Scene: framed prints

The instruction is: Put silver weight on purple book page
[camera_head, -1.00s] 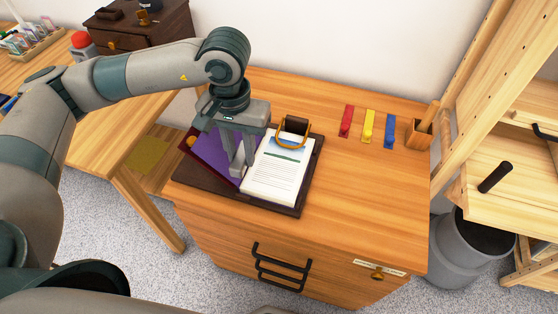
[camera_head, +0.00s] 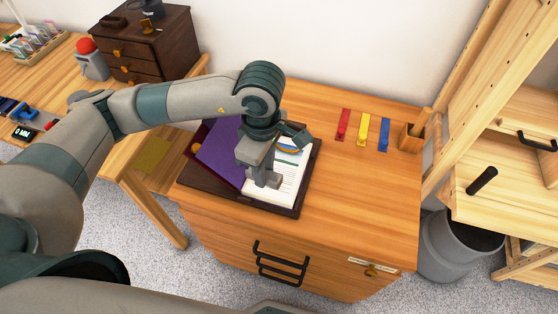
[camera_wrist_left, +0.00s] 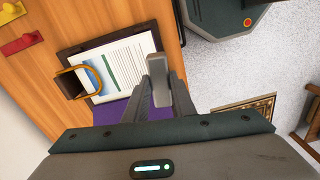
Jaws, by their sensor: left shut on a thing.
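My left gripper (camera_head: 261,182) is shut low over the white printed page (camera_head: 290,178) of an open book. In the left wrist view, a silver-grey block, the silver weight (camera_wrist_left: 157,72), sits between its fingers. In the head view I cannot separate the weight from the fingers, nor tell whether it touches the page. The purple book page (camera_head: 221,158) is on the left side of the book, left of the gripper; its edge also shows in the left wrist view (camera_wrist_left: 110,110). My right gripper is not in view.
A dark tray (camera_head: 303,190) lies under the book on the wooden cabinet. A brass ring (camera_head: 291,148) crosses the printed page's top, partly hidden by my wrist. Red (camera_head: 343,124), yellow (camera_head: 365,128) and blue (camera_head: 384,133) clips lie at the right. The cabinet's right front is clear.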

